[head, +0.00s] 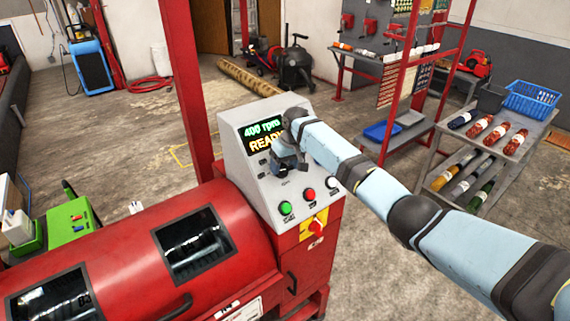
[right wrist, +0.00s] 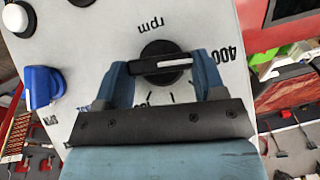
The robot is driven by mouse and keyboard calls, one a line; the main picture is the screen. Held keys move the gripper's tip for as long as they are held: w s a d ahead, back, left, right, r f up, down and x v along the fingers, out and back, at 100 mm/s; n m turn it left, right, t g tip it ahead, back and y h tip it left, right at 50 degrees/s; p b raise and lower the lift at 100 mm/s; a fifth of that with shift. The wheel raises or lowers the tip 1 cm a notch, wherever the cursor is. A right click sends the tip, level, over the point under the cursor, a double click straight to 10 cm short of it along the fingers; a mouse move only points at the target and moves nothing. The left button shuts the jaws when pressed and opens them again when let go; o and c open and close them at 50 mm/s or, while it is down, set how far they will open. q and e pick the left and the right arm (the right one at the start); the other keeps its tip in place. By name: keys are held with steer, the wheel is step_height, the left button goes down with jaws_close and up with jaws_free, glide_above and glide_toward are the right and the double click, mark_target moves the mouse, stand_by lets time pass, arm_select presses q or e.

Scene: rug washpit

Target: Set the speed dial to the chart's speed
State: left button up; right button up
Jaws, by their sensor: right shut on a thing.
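The speed dial (right wrist: 163,62) is a black knob with a white pointer line, on a pale control panel marked "rpm". In the right wrist view its pointer lies nearly level, with the "400" mark to the right. My right gripper (right wrist: 165,68) is shut on the dial, one blue finger on each side of it. In the head view the right gripper (head: 290,163) hides the dial. The display (head: 263,134) reads "400 rpm" and "READY". Sheets (head: 387,86) hang on the red rack; their text is too small to read. My left gripper is not in view.
Below the dial are green (head: 286,208), red (head: 309,195) and white (head: 333,183) buttons. A red rotary switch (head: 316,229) sits on yellow lower down. A blue knob (right wrist: 42,88) is near the dial. A red post (head: 187,80) stands behind the red drum machine (head: 130,265).

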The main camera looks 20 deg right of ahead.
steer(key=o, duration=0.9)
steer(key=r, duration=0.4)
steer(key=s+d+r+b, duration=0.1)
steer(key=r, duration=0.4)
steer(key=d+r+b, duration=0.1)
steer(key=r, duration=0.3)
steer(key=shift+s+r, duration=0.3)
steer(key=shift+s, duration=0.05)
steer(key=shift+f, duration=0.1)
